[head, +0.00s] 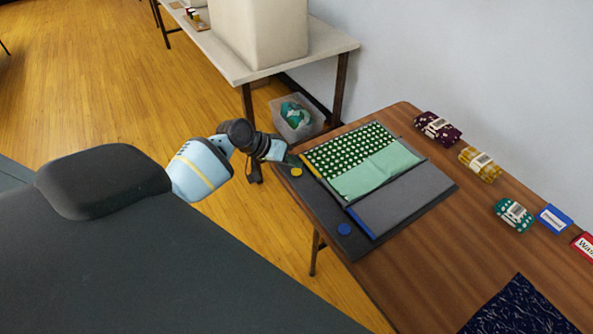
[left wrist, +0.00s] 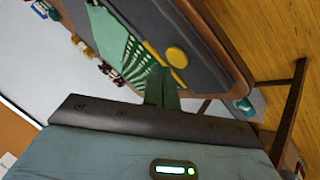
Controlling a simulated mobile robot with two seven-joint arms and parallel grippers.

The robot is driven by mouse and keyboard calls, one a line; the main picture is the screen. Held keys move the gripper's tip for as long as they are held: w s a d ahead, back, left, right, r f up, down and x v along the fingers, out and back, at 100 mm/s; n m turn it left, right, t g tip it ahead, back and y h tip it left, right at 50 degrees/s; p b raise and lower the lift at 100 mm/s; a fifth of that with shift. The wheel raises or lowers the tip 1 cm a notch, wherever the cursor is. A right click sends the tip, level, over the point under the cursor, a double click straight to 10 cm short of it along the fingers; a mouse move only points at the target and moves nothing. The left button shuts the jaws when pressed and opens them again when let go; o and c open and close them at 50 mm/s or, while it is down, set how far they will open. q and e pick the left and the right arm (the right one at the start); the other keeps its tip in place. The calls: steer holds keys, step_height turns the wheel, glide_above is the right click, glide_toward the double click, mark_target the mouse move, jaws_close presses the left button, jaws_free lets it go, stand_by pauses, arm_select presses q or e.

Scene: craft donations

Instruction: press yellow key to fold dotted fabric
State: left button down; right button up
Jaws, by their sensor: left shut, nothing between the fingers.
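The dotted fabric (head: 345,148), dark green with white dots, lies on the dark grey folding board (head: 405,199). Its plain pale green side shows over the near right part. The yellow key (head: 296,171) is a round button on the board's left border. It also shows in the left wrist view (left wrist: 176,57). A blue key (head: 344,229) sits on the same border, nearer to me. My left gripper (head: 291,161) is shut and empty, its tips close beside the yellow key. I cannot tell whether they touch the board. My right gripper is not in view.
Folded bundles, maroon (head: 437,128), yellow (head: 480,164) and teal (head: 514,214), lie along the table's wall side by blue (head: 553,219) and red (head: 584,245) cards. Navy fabric (head: 519,308) lies at the front. A clear bin (head: 297,118) stands on the floor beyond the table.

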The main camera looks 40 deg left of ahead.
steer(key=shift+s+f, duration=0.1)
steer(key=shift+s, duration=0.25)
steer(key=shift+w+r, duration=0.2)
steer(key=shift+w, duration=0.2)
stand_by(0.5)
arm_select(q)
steer(key=shift+f, duration=0.1)
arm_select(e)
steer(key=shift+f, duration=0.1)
arm_select(q)
steer(key=shift+f, duration=0.3)
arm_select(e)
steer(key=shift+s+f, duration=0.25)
arm_select(q)
steer(key=shift+f, duration=0.1)
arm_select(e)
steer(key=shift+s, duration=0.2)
